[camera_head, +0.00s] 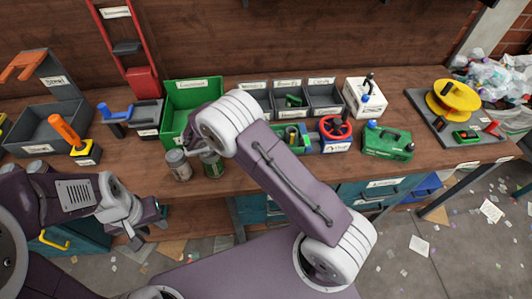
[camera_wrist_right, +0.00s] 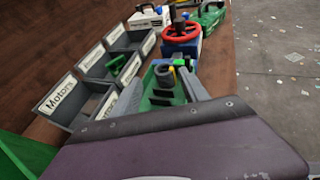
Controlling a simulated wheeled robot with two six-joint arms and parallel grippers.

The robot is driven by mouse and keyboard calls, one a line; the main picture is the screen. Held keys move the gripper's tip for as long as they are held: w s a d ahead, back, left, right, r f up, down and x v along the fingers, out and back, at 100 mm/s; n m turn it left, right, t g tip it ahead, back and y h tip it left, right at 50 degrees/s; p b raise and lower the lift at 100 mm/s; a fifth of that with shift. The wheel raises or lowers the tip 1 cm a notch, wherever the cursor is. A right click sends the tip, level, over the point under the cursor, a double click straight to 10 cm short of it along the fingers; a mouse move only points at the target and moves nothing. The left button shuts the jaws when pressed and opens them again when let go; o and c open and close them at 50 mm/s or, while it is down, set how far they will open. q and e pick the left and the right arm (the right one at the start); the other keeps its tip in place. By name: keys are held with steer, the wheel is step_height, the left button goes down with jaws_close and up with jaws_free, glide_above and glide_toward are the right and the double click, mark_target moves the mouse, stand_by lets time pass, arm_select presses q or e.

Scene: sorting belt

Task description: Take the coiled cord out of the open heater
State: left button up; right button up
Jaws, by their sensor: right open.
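A small open green housing (camera_wrist_right: 153,101), which I take to be the open heater, lies straight ahead of my right gripper in the right wrist view. Grey, yellow and blue parts show inside it; a rounded grey piece (camera_wrist_right: 165,76) may be the coiled cord, but it is too small to be sure. The housing also shows in the head view (camera_head: 304,137), partly behind my right arm. My right gripper (camera_wrist_right: 166,72) is open, its grey fingers either side of the housing in the picture; contact is unclear. My left gripper (camera_head: 132,226) hangs in front of the bench at left, its jaws unclear.
Grey labelled bins (camera_head: 322,98), a green bin (camera_head: 197,90) and two cans (camera_head: 178,164) stand near my right arm. A red handwheel (camera_head: 335,127) and a green case (camera_head: 388,142) stand to the right. A yellow reel (camera_head: 453,100) is at far right.

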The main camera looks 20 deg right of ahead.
mark_target(288, 132)
steer(key=shift+s+a+f+n, duration=0.1)
steer(key=shift+a+f+n, duration=0.05)
steer(key=shift+f, duration=0.5)
steer(key=shift+s+a+f+n, duration=0.1)
steer(key=shift+a+f+n, duration=0.05)
steer(key=shift+f, duration=0.45)
steer(key=shift+w+d+f, duration=0.15)
steer(key=shift+w+d, duration=0.15)
steer(key=shift+d, duration=0.5)
steer(key=shift+x, duration=1.2)
steer(key=shift+d, duration=0.25)
steer(key=x, duration=0.5)
steer(key=shift+s+d+f+p, duration=0.1)
steer(key=shift+d+p, duration=0.1)
steer(key=shift+p, duration=0.15)
arm_select(q)
steer(key=shift+w+d, duration=0.25)
steer(key=shift+d, duration=0.45)
arm_select(e)
jaws_close()
